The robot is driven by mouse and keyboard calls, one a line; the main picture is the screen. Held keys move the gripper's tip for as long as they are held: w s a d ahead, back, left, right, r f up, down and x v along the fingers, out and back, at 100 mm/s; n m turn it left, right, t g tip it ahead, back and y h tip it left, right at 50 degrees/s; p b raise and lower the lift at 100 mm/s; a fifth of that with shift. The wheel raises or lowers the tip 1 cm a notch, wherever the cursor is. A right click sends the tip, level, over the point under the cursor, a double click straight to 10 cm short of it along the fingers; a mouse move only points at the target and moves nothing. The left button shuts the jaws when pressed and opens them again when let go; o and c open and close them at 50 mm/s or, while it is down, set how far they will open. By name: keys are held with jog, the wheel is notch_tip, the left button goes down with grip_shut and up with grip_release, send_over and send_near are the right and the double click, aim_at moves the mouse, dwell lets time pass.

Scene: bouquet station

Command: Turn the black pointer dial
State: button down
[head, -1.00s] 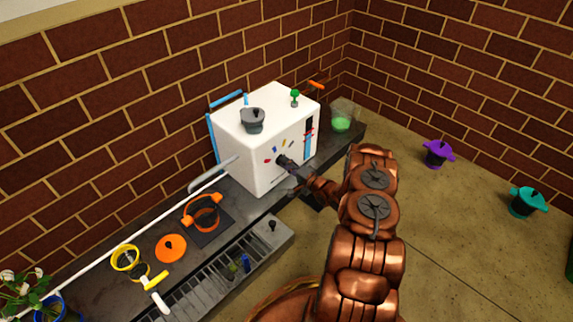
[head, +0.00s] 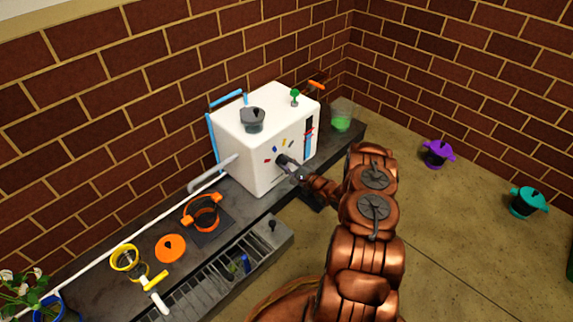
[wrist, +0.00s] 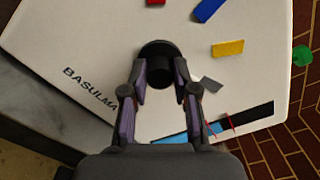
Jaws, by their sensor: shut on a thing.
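The black dial (wrist: 159,49) sticks out from the front face of a white box-shaped machine (wrist: 75,40). It has a round base and a dark knob. My gripper (wrist: 164,78) has its two fingers on either side of the knob and is shut on it. In the head view the machine (head: 262,135) stands on the dark counter, and my gripper (head: 290,169) reaches its front face from the right. The fingers partly hide the dial there. Red (wrist: 155,2), blue (wrist: 208,9), yellow (wrist: 228,48) and grey (wrist: 210,84) marks sit around the dial. The pointer's direction is unclear.
A grey pot (head: 252,120) and a small green knob (head: 295,97) are on top of the machine. An orange ring (head: 203,212) and orange lid (head: 171,248) lie on the counter at left. A clear container with green contents (head: 341,118) stands behind at right.

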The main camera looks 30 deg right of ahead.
jog(key=shift+a, duration=0.1)
dwell(0.3)
jog(key=c, duration=0.9)
grip_release()
jog(key=v, duration=1.2)
